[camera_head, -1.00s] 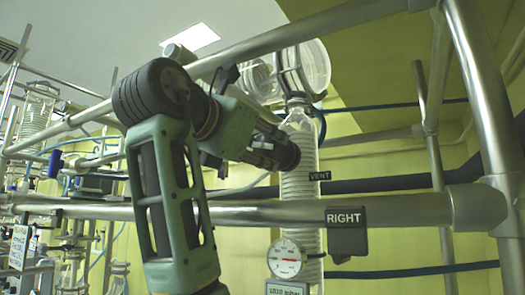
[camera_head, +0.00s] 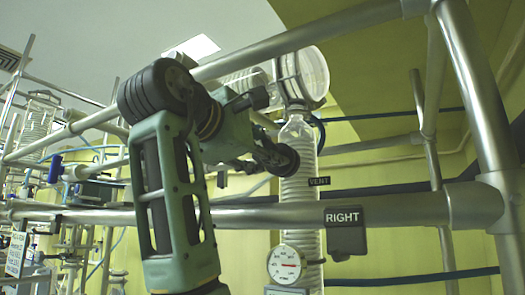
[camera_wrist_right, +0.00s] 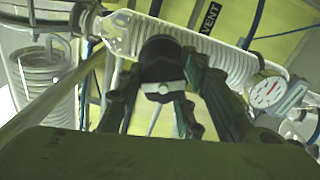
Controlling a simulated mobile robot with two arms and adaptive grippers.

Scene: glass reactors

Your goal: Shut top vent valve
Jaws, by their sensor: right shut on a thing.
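The vent valve shows as a dark round knob (camera_head: 287,161) on the upright ribbed glass column, above and left of the VENT label (camera_head: 319,182). My right gripper (camera_head: 270,156) reaches it from the left, with its fingers at the knob. In the right wrist view, the dark valve body with a pale bar (camera_wrist_right: 163,87) across its front sits between the fingers of my right gripper (camera_wrist_right: 162,95), which is shut on it. The fingers partly hide the valve. The VENT label (camera_wrist_right: 211,20) also shows there. My left gripper is not in view.
A metal rail with a RIGHT sign (camera_head: 345,216) runs across below my gripper. Another rail (camera_head: 300,40) slopes above it. A round gauge (camera_head: 285,264) hangs below the lower rail. The glass column (camera_head: 298,190) stands directly behind the valve.

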